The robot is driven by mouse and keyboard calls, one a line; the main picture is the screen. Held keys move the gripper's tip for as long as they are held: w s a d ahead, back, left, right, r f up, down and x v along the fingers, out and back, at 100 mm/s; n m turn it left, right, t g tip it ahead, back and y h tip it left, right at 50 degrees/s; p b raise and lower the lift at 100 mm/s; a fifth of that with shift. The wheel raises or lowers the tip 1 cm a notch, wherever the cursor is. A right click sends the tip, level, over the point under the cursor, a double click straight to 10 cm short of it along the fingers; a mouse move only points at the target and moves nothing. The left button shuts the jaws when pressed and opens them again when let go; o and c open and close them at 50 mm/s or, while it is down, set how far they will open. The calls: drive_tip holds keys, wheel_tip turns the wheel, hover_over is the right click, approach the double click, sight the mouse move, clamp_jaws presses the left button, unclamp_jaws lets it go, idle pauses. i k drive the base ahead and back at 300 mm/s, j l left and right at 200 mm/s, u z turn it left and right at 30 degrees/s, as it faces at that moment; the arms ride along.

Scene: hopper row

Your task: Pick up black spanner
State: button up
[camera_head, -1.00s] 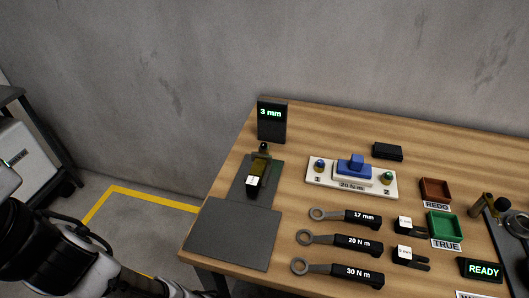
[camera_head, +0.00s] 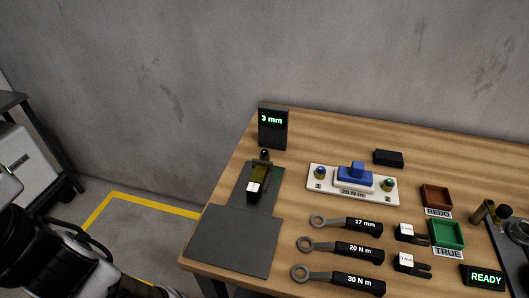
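Several black-handled spanners lie on the wooden table in the head view. The top one is the spanner labelled 17 mm (camera_head: 364,224). Below it is the spanner labelled 20 N m (camera_head: 352,248). The lowest is the spanner labelled 30 N m (camera_head: 350,280). Each has a grey ring end pointing left. The task does not say which label is meant. My black and white arm shows at the lower left, off the table; my gripper cannot be made out.
A white fixture (camera_head: 325,184) with a blue block stands behind the spanners. Dark mats (camera_head: 232,240) lie left. Small black forked pieces (camera_head: 410,233), a green tray (camera_head: 447,244) and a red tray (camera_head: 422,201) lie right. A display (camera_head: 273,137) reads 3 mm; a READY sign (camera_head: 485,277) is lit.

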sight(376, 227)
drive_tip(key=j+z, duration=0.25)
drive_tip(key=j, duration=0.15)
drive_tip(key=k+j+z, duration=0.25)
drive_tip(key=j, duration=0.15)
drive_tip(key=j+z, duration=0.25)
drive_tip(key=j, duration=0.15)
drive_tip(key=k+j+z, duration=0.5)
drive_tip(key=j, duration=0.2)
drive_tip(key=i, duration=1.05)
